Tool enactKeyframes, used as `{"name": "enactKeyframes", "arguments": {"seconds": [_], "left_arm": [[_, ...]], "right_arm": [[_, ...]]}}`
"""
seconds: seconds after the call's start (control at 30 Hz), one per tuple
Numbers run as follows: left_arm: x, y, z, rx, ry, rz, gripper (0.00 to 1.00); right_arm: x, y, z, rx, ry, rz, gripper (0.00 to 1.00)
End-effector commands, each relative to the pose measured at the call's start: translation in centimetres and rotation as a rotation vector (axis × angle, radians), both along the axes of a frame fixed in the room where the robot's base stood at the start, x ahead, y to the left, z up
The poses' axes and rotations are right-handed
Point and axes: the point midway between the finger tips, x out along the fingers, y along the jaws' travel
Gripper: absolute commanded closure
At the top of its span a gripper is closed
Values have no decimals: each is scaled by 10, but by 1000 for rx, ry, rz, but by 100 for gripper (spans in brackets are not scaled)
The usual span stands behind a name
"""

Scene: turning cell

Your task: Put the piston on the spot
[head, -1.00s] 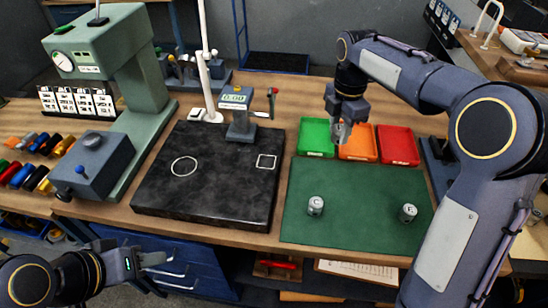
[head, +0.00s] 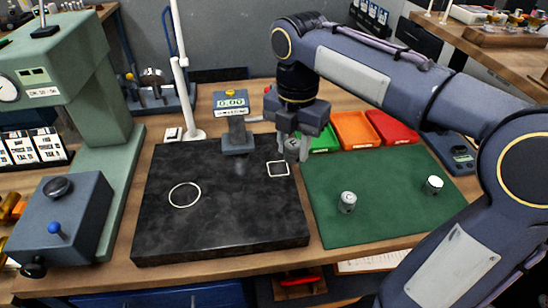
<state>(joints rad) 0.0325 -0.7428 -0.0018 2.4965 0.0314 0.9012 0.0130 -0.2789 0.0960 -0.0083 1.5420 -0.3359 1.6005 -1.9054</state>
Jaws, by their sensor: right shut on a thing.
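Two silver pistons stand upright on the green mat, one near its left side (head: 347,202) and one near its right edge (head: 434,186). My right gripper (head: 291,150) is shut on a small grey metal thing, most likely a piston, largely hidden between the fingers. It hangs above the right back part of the black plate (head: 230,225), just behind and right of the white square outline (head: 278,169). A white circle outline (head: 184,195) lies bare on the plate's left side. My left gripper is out of view.
A gauge stand with a display (head: 233,125) stands at the plate's back, left of my right gripper. Green (head: 325,138), orange (head: 354,129) and red (head: 391,127) trays sit behind the green mat (head: 380,225). A green machine (head: 95,110) stands at left.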

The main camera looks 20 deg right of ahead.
Motion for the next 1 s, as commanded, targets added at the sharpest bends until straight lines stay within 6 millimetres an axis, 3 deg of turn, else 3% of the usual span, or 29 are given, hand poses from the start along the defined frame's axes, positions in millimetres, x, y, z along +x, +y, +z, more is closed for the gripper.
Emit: {"name": "enactKeyframes", "arguments": {"seconds": [0.1,0.33,0.57,0.8,1.0], "left_arm": [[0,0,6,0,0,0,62],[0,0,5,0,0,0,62],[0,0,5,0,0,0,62],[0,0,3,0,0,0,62],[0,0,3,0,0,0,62]], "right_arm": [[31,-1,-13,-1,4,-1,93],[61,-3,-53,0,1,-1,93],[74,-3,-68,-1,1,-1,93],[77,-3,-100,0,0,-1,93],[77,-3,-102,1,-2,-1,93]]}}
